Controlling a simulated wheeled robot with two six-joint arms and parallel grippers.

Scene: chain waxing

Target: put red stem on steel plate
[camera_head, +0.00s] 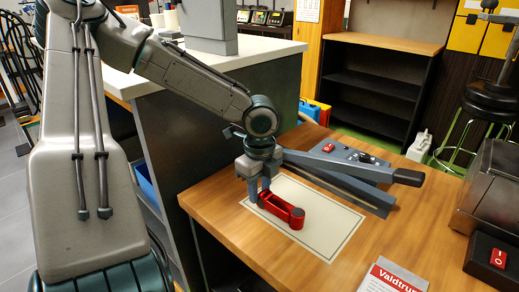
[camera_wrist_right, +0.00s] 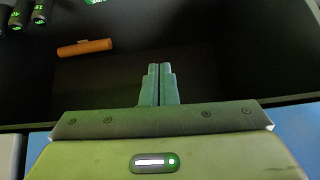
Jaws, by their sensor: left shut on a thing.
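The red stem (camera_head: 283,211) is a short bar with a round knob at its right end. It is low over a pale flat rectangle with a thin dark border (camera_head: 325,243) on the wooden worktop. I cannot tell whether the stem touches the rectangle, or whether this is the steel plate. My left gripper (camera_head: 259,197) points down and is shut on the stem's left end. My right gripper (camera_wrist_right: 158,72) shows only in the right wrist view, its fingers together with nothing seen between them.
A grey device with long arms (camera_head: 340,170) lies just behind the rectangle. A red-and-white card (camera_head: 392,278) lies at the worktop's front. A dark box with a red switch (camera_head: 498,259) is at right. An orange cylinder (camera_wrist_right: 85,47) lies in a dark space in the right wrist view.

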